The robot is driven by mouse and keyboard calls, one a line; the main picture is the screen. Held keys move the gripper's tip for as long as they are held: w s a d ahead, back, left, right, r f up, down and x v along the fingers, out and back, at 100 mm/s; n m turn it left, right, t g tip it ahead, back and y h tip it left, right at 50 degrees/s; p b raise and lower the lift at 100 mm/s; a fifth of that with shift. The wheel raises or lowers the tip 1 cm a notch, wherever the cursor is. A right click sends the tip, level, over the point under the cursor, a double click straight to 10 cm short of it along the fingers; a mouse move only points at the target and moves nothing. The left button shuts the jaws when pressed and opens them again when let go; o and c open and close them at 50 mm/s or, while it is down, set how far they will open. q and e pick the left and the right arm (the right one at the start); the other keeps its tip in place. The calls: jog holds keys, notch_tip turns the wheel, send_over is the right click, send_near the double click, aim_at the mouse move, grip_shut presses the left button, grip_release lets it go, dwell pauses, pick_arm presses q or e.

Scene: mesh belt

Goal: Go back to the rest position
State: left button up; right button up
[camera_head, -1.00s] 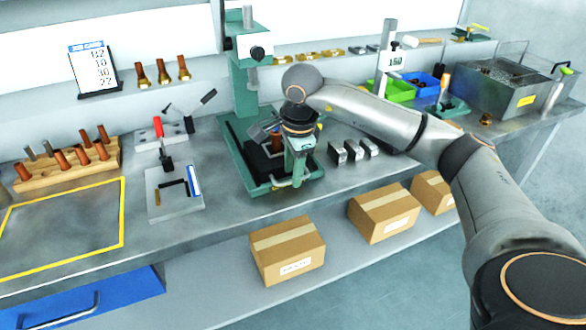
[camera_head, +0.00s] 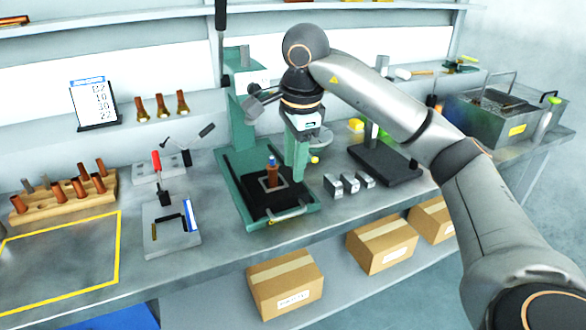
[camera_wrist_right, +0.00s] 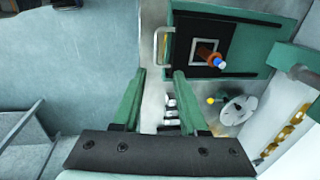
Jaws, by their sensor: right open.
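My right gripper (camera_head: 301,168) hangs from its raised arm in front of the green press, over the right part of its base. In the right wrist view its two green fingers (camera_wrist_right: 163,76) stand apart with nothing between them. A copper piece with a blue tip (camera_head: 272,172) stands in a square frame on the press's black plate (camera_head: 253,202). It also shows in the right wrist view (camera_wrist_right: 212,61), beyond the fingertips and clear of them. My left gripper is not in view.
The green press column (camera_head: 240,110) stands just left of my right gripper. Small metal blocks (camera_head: 350,183) lie to its right, near a dark stand base (camera_head: 385,165). A wooden rack (camera_head: 62,202) of copper pieces is at left. Cardboard boxes (camera_head: 285,284) sit on the lower shelf.

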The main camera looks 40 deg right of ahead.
jog(key=shift+f, duration=0.1)
dwell(0.4)
jog(key=s+a+f+g+y+p, duration=0.1)
jog(key=a+f+y, duration=0.3)
jog(key=a, duration=0.5)
jog(key=s+a+f+g+y, duration=0.1)
jog(key=a+f+y, duration=0.25)
jog(key=a, duration=0.65)
jog(key=s+a+r+m+t+y+p, duration=0.1)
jog(key=a+r+m+y, duration=0.1)
jog(key=a+m+y, duration=0.35)
jog(key=s+a+r+m+t+y+p, duration=0.1)
jog(key=s+a+r+m+y, duration=0.1)
jog(key=a+m+y, duration=0.35)
jog(key=w+d+f+m+t+h+p, duration=0.15)
jog(key=d+f+m+t+h, duration=0.5)
jog(key=m, duration=0.65)
jog(key=w+d+f+m+t+h, duration=0.1)
jog(key=w+f+m+t+h, duration=0.2)
jog(key=f+m+t, duration=0.55)
jog(key=s+d+f+m+g+h, duration=0.3)
jog(key=s+f+m+g, duration=0.1)
jog(key=s+f+m, duration=0.4)
jog(key=s+d+f+m+g+h+p, duration=0.1)
jog(key=s+d+f+m+g+h, duration=0.2)
jog(key=s+f+m, duration=0.5)
jog(key=shift+s+f+g, duration=0.5)
jog(key=shift+s+f, duration=0.1)
jog(key=shift+f, duration=0.25)
